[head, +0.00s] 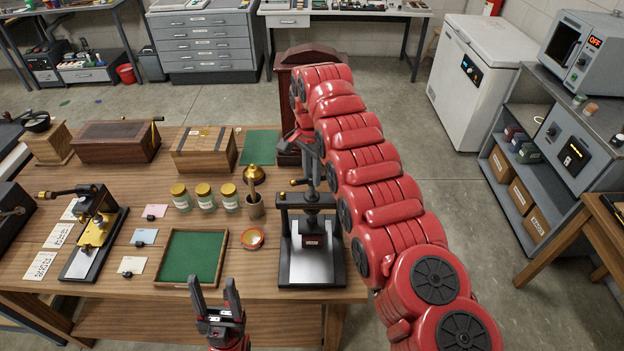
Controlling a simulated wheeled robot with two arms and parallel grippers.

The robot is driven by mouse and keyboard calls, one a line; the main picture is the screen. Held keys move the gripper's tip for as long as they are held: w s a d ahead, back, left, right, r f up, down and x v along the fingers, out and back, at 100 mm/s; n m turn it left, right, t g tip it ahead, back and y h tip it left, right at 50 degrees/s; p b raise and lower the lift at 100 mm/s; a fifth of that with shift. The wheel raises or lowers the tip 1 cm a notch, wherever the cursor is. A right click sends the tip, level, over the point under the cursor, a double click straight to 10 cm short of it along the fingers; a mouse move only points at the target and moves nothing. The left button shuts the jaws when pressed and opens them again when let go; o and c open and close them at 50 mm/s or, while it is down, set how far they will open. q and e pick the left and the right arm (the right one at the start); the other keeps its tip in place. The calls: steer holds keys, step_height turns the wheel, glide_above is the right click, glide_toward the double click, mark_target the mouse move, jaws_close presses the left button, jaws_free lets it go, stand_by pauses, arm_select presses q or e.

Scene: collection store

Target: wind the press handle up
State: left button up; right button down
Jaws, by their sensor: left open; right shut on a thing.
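The press (333,249) stands near the table's right front edge, with a black frame, a pale base and a central screw. A dark labelled block sits under the screw. My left gripper (231,290) is open and empty in front of the table edge, left of the press.
A green-lined tray (160,285) lies left of the press. A wooden box (204,150) stands behind the jars.

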steer(key=n, duration=0.4)
steer(key=shift+n+b, duration=0.3)
steer(key=shift+b, duration=0.05)
steer(key=n+b, duration=0.1)
steer(key=n, duration=0.3)
steer(key=shift+w+n, duration=0.1)
steer(key=shift+n, duration=0.2)
steer(key=n, duration=0.4)
steer(key=shift+n+b, duration=0.3)
steer(key=shift+b, duration=0.1)
steer(key=n, duration=0.4)
steer(key=shift+r, duration=0.1)
steer(key=n, duration=0.4)
steer(key=shift+b, duration=0.35)
steer(key=n, duration=0.3)
steer(key=shift+n, duration=0.4)
steer(key=n, duration=0.3)
steer(key=shift+n, duration=2.2)
